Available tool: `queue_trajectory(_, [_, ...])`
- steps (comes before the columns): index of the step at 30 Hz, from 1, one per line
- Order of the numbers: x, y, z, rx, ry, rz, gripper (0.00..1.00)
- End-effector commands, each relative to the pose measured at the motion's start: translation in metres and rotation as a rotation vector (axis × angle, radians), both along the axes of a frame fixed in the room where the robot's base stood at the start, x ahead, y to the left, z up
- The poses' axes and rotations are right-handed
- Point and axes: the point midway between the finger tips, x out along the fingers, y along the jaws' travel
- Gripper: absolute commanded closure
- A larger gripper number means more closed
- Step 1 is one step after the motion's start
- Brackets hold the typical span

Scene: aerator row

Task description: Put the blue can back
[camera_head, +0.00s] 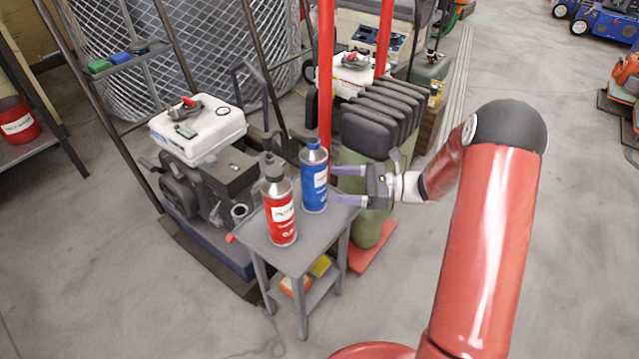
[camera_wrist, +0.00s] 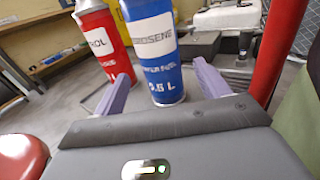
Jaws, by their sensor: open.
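The blue can (camera_head: 313,180) stands upright on a small grey side table (camera_head: 318,235), behind and to the right of a red can (camera_head: 278,210). My gripper (camera_head: 340,186) is open at the right side of the blue can, with its purple fingers pointing toward it. In the wrist view the blue can (camera_wrist: 153,55) stands ahead between the two open fingertips (camera_wrist: 153,88), and the red can (camera_wrist: 103,40) is just left of it. Whether the fingers touch the blue can is not clear.
A grey engine with a white tank (camera_head: 198,125) stands left of the table. A red post (camera_head: 326,70) rises close behind the blue can. A green machine with black fins (camera_head: 380,120) stands right behind my gripper. Open floor (camera_head: 150,310) lies in front.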

Motion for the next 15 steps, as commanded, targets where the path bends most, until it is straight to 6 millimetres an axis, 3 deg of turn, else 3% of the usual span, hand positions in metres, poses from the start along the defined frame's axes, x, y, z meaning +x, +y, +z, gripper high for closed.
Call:
queue_trajectory(6, [-0.002, -0.035, -0.001, 0.0, 0.0, -0.002, 0.25])
queue_trajectory(15, [-0.009, -0.04, 0.007, -0.034, -0.023, 0.024, 0.25])
